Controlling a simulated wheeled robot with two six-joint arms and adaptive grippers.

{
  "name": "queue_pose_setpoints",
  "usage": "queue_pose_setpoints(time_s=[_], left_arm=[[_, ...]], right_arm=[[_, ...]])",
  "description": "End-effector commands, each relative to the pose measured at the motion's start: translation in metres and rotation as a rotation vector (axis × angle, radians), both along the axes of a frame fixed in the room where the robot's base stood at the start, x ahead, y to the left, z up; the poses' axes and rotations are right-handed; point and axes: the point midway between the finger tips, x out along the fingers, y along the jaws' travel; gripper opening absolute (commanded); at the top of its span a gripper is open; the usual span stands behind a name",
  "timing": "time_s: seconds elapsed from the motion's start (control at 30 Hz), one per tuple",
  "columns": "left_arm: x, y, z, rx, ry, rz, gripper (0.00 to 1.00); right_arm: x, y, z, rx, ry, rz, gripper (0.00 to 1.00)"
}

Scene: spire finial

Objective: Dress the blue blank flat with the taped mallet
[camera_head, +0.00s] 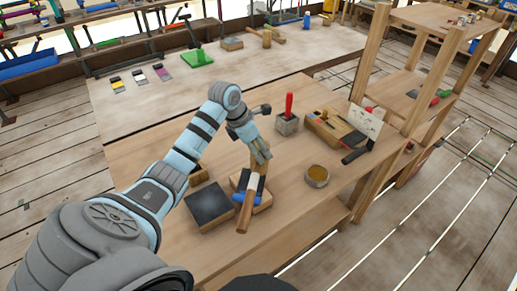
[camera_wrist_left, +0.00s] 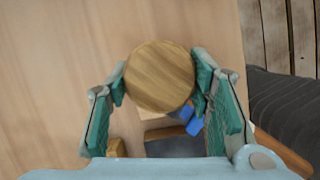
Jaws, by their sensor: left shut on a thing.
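My left gripper (camera_head: 262,157) is shut on the wooden mallet (camera_head: 245,214), which has a pale band around it and slants down toward the front of the table. In the left wrist view the mallet's round wooden end (camera_wrist_left: 160,75) sits between the two fingers of the gripper (camera_wrist_left: 160,88). The blue blank (camera_head: 266,189) lies below, on a wooden block (camera_head: 262,206), partly covered by the mallet. A bit of its blue (camera_wrist_left: 193,126) shows beneath the round end in the wrist view. I cannot tell whether mallet and blank touch. My right gripper is not in view.
A dark-topped block (camera_head: 208,204) stands just left of the blank. A round tin (camera_head: 317,176), a grey block with a red-handled tool (camera_head: 288,105), a wooden box (camera_head: 335,130) and a card (camera_head: 366,122) stand to the right. A wooden shelf post (camera_head: 434,80) rises beyond.

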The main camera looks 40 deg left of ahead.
Motion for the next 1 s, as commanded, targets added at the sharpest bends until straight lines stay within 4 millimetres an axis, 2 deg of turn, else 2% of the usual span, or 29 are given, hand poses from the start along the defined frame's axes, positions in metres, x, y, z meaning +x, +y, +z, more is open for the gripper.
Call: queue_pose_setpoints(time_s=[0.03,0.1,0.47,0.57,0.9,1.0], left_arm=[[0.000,0.000,0.015,0.000,-0.002,-0.001,0.08],[0.000,0.000,0.018,0.001,-0.001,-0.001,0.08],[0.000,0.000,0.014,0.000,-0.002,-0.001,0.08],[0.000,0.000,0.008,0.000,-0.002,-0.001,0.08],[0.001,0.000,-0.036,0.000,-0.003,-0.001,0.08],[0.000,0.000,-0.029,0.000,-0.002,-0.001,0.09]], right_arm=[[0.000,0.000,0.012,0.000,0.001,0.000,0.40],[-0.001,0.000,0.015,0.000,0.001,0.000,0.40],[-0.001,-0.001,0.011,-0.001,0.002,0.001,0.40],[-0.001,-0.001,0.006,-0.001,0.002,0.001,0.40],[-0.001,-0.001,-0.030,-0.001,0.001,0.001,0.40],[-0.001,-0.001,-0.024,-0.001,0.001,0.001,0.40]])
